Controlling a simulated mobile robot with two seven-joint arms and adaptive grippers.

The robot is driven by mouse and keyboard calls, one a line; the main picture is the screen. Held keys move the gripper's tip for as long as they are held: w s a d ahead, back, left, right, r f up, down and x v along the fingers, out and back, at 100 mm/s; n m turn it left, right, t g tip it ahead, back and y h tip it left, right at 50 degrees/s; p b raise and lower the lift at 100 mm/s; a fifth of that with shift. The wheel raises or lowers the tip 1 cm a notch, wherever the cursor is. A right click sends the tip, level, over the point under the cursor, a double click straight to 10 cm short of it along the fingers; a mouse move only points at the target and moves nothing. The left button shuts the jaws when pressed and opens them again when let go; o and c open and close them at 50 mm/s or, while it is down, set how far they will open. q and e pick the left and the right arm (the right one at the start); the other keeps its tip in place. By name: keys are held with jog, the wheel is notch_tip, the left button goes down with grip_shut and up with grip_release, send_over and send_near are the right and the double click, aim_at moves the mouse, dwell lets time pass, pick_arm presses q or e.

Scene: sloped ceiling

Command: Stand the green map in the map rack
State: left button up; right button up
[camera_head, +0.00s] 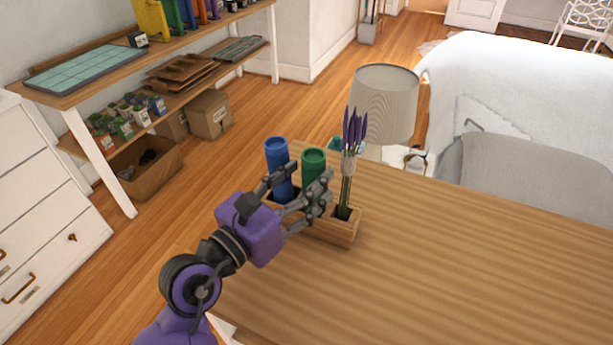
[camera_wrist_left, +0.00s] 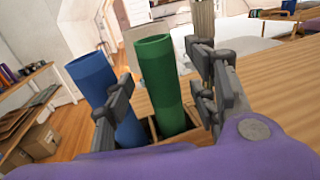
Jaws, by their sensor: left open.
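The green map (camera_head: 314,165) is a rolled green tube standing upright in a compartment of the wooden map rack (camera_head: 335,233) on the table. It also shows in the left wrist view (camera_wrist_left: 160,80). A blue rolled map (camera_head: 277,155) stands in the rack to its left, and it shows in the left wrist view (camera_wrist_left: 93,75). My left gripper (camera_head: 300,196) is open, with its fingers on either side of the green map; I cannot tell whether they touch it. The fingers hide the lower part of the green map in the head view. My right gripper is not in view.
Purple flowers (camera_head: 353,135) stand in the rack's right end. A lamp (camera_head: 384,105) is behind the rack. The wooden table (camera_head: 470,260) is clear to the right. A chair (camera_head: 520,175) is at its far side, and shelves (camera_head: 75,95) stand at the left.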

pick_arm(q)
jog(key=v, duration=1.1)
dwell(0.4)
